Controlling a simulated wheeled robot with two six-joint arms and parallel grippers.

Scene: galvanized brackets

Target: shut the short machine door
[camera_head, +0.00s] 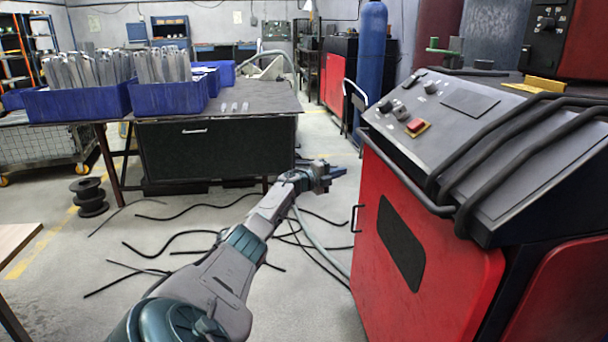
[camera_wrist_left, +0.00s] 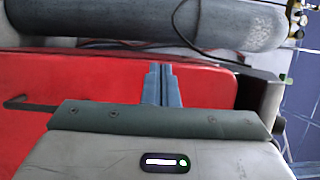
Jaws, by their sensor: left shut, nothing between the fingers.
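The short machine door (camera_head: 420,240) is a red panel with a dark oval window, low on the front of the machine at the right of the head view. A thin black handle (camera_head: 355,218) stands at its left edge. I cannot tell how far the door stands open. My left gripper (camera_head: 338,172) is shut and empty, left of the door and a little above the handle. In the left wrist view, the shut fingers (camera_wrist_left: 160,85) show in front of a red panel (camera_wrist_left: 90,88), with a black handle at left; contact cannot be told. My right gripper is out of view.
The machine's sloping grey control panel (camera_head: 450,110) with black bars overhangs the door. Black cables and a hose (camera_head: 325,255) lie on the floor below my left arm. A dark workbench (camera_head: 215,150) with blue bins stands at left. A blue cylinder (camera_head: 370,60) stands behind.

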